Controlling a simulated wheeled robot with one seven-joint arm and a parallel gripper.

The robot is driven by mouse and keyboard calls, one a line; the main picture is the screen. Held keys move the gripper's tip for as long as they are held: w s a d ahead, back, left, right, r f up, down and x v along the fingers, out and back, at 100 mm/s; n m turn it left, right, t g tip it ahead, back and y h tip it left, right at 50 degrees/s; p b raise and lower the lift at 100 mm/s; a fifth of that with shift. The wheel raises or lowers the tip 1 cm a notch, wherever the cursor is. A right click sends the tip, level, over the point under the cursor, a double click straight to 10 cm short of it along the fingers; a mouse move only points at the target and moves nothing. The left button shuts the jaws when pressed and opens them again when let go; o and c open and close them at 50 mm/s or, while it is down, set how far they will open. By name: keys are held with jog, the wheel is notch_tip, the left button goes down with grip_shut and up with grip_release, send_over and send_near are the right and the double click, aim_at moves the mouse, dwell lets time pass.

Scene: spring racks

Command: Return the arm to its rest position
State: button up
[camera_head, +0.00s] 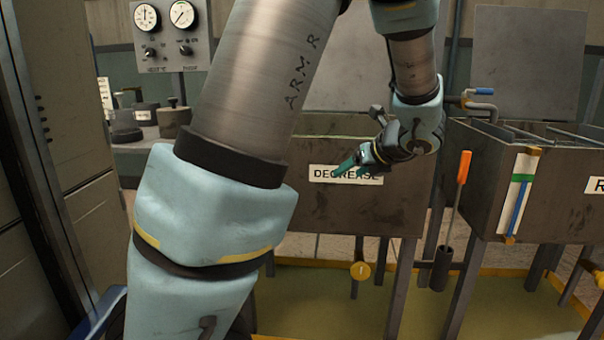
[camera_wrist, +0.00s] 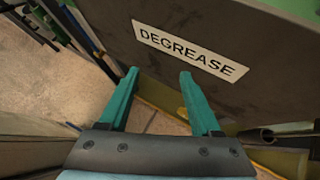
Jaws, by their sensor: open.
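My gripper (camera_head: 347,167) hangs at the end of my bent arm, in front of the grey tank with the DEGREASE label (camera_head: 346,174). In the head view its teal fingers point left and cover part of the label. In the wrist view the two teal fingers (camera_wrist: 158,92) stand apart with nothing between them, and the DEGREASE label (camera_wrist: 190,50) is beyond and above the tips. My large upper arm fills the left middle of the head view and hides what lies behind it.
A second tank (camera_head: 545,205) with a blue-handled tap stands at the right. An orange-handled tool (camera_head: 464,168) stands upright in a holder between the tanks. A gauge panel (camera_head: 167,30) hangs at the back left, above a bench with dark pots. A yellow-edged floor tray (camera_head: 310,305) lies below.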

jog(key=s+a+f+n+g+h, duration=0.25)
jog(key=s+a+n, duration=0.3)
jog(key=n, duration=0.45)
jog(key=s+a+f+n+g+h, duration=0.1)
jog(key=s+a+f+n+g, duration=0.3)
jog(key=a+n, duration=0.5)
jog(key=s+a+f+n+g+h, duration=0.2)
jog(key=s+a+f+n, duration=0.2)
jog(key=s+n, duration=0.55)
jog(key=w+r+n+p, duration=0.3)
jog(key=r+p, duration=1.6)
jog(key=shift+r+p, duration=0.3)
jog(key=shift+r, duration=0.1)
jog(key=shift+y, duration=0.25)
jog(key=shift+c, duration=0.4)
